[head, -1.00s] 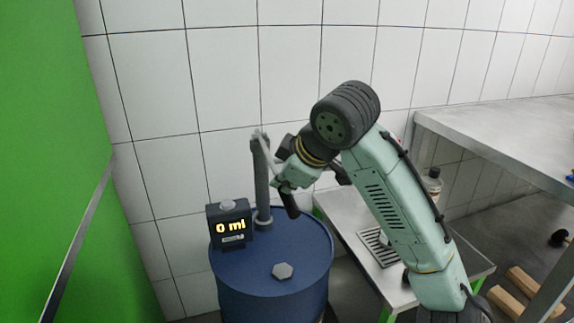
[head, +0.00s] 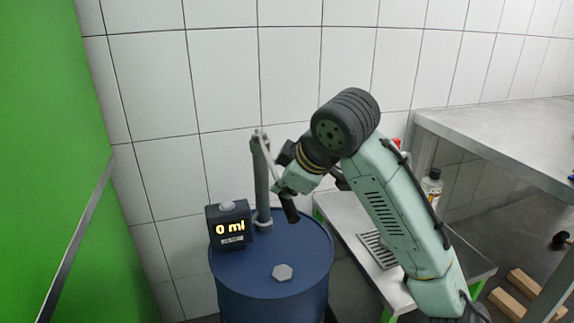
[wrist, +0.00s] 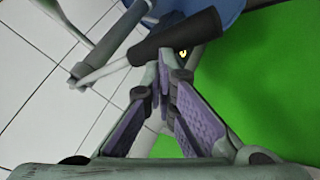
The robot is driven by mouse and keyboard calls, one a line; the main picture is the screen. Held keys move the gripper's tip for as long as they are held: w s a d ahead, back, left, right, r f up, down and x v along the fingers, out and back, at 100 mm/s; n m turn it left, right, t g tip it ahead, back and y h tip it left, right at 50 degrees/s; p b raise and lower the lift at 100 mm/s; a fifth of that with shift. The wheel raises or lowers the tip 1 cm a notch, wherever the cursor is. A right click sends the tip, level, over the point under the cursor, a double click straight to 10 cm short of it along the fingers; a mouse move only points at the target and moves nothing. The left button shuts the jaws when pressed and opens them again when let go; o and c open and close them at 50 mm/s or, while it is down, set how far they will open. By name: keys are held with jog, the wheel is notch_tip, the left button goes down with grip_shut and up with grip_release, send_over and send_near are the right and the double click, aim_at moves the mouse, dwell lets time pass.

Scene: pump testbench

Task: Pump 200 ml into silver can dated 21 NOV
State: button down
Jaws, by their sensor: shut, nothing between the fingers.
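A blue drum (head: 252,282) carries a grey hand pump with an upright column (head: 262,185) and a lever ending in a black grip (head: 291,211). The grip hangs down at the column's right; in the wrist view the black grip (wrist: 178,36) lies across the fingertips' far side. My gripper (head: 279,187) is shut and empty beside the grip; its fingers close together in the wrist view (wrist: 165,68). I cannot tell if they touch the grip. The display (head: 229,226) on the drum reads 0 ml. I see no silver can.
A metal bench (head: 350,222) with a drain grate (head: 378,248) stands right of the drum, partly hidden by my arm. A bottle (head: 431,184) stands behind my arm. A higher steel table (head: 510,125) is at right, a green panel (head: 50,150) at left.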

jog(key=shift+f+b, duration=0.35)
jog(key=shift+f, duration=0.25)
dwell(0.4)
jog(key=shift+r, duration=0.1)
dwell(0.5)
notch_tip(320, 180, up, 10)
jog(key=w+p, duration=0.1)
jog(key=p, duration=0.8)
jog(key=shift+a, duration=0.15)
dwell(0.3)
jog(key=r+p, duration=0.4)
jog(key=r, duration=0.1)
jog(key=shift+w+a, duration=0.1)
jog(key=shift+w, duration=0.1)
dwell(0.3)
jog(key=shift+f, duration=0.1)
dwell(0.5)
